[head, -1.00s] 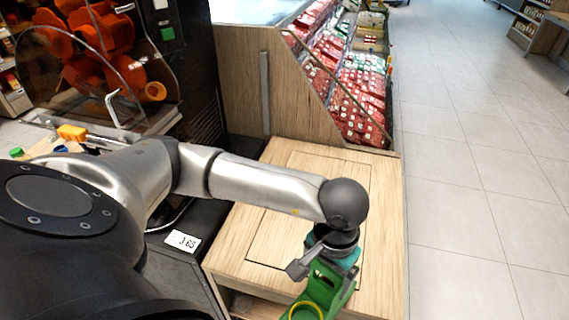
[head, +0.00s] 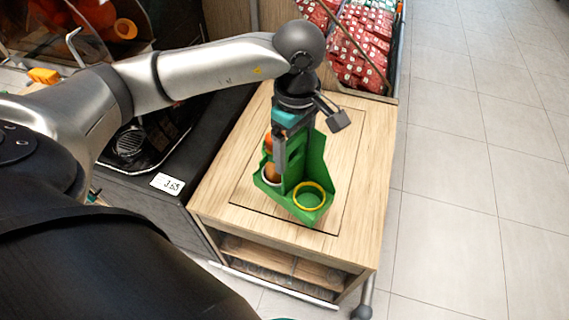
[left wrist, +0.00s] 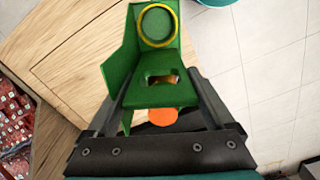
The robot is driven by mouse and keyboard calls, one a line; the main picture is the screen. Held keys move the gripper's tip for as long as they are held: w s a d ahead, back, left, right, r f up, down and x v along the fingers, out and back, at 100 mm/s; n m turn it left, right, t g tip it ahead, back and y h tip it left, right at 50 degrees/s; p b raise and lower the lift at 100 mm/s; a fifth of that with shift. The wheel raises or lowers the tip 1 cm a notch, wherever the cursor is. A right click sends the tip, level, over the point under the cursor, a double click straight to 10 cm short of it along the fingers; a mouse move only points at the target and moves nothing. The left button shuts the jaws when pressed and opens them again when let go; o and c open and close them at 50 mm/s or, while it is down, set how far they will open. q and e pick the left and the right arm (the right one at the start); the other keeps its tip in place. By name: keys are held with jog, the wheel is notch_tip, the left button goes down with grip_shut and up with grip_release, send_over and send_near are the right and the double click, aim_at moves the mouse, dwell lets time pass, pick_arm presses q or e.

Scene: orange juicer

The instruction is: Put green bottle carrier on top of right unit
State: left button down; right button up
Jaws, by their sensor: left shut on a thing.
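The green bottle carrier (head: 315,160) shows in the head view over the wooden top of the right unit (head: 352,190). It has a yellow ring at its near compartment and holds something orange on its left side. My left gripper (head: 280,150) is above the carrier and shut on its upper part. In the left wrist view the carrier (left wrist: 150,65) sits between the fingers of my left gripper (left wrist: 158,88), by its slotted handle plate. I cannot tell whether its base touches the wooden top. My right gripper is not in view.
A black juicer counter with a price tag (head: 167,184) adjoins the unit on the left. Racks of red packets (head: 362,50) stand behind it. The tiled floor (head: 480,190) to the right is clear. Open shelves (head: 270,260) show below the wooden top.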

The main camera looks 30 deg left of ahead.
pick_arm(q)
jog(key=w+a+r+n, duration=0.35)
jog(key=r+n, duration=0.65)
jog(key=n, duration=0.8)
jog(key=f, duration=0.6)
jog(key=f+b, duration=0.1)
jog(key=f, duration=0.6)
jog(key=f+b, duration=0.1)
jog(key=f, duration=0.6)
jog(key=shift+a+f, duration=0.1)
jog(key=shift+a, duration=0.3)
jog(key=shift+f, duration=0.1)
grip_release()
jog(key=shift+s, duration=0.1)
